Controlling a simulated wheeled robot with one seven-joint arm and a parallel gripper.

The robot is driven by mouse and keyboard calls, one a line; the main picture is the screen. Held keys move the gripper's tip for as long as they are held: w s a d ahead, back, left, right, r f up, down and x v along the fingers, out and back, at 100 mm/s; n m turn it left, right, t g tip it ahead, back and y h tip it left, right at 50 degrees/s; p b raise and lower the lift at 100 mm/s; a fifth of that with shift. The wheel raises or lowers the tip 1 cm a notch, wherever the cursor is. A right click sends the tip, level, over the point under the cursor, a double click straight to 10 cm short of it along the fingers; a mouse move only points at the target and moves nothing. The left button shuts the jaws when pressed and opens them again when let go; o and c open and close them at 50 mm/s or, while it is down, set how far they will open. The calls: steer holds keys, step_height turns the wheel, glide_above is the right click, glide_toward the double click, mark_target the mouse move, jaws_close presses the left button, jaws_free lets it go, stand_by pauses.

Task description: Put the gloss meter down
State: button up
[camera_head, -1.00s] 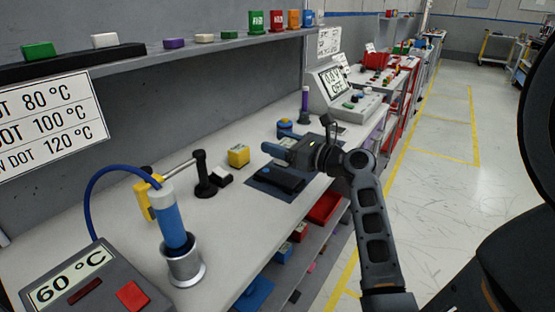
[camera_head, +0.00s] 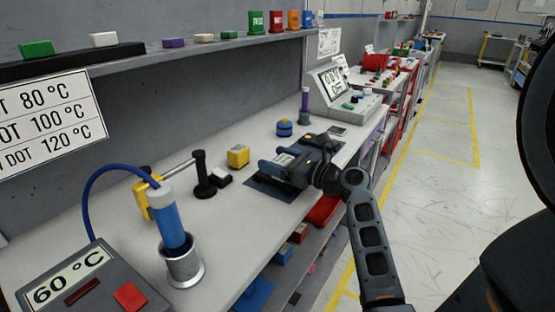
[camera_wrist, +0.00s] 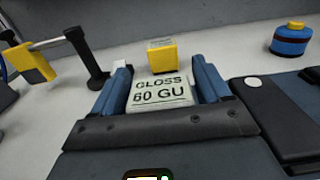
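The gloss meter (camera_wrist: 160,92), with a pale top face marked GLOSS 60 GU, sits between the two blue fingers of my gripper (camera_wrist: 163,85) in the wrist view. The fingers lie close along both its sides, and my gripper appears shut on it. In the head view my gripper (camera_head: 277,163) is low over a dark mat (camera_head: 262,190) on the bench. The gloss meter's underside is hidden, so I cannot tell whether it touches the mat. A black bar with a white round button (camera_wrist: 254,82) lies to the right in the wrist view.
A blue pot with a yellow top (camera_head: 285,127) stands behind. A blue cylinder in a metal cup (camera_head: 172,220) is nearer. The bench's front left is partly clear.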

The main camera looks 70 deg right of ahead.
steer(key=shift+o, duration=1)
steer(key=shift+r, duration=0.15)
steer(key=v, duration=1.2)
steer(key=shift+b, duration=0.35)
steer(key=shift+s+d, duration=0.1)
steer(key=shift+d, duration=0.05)
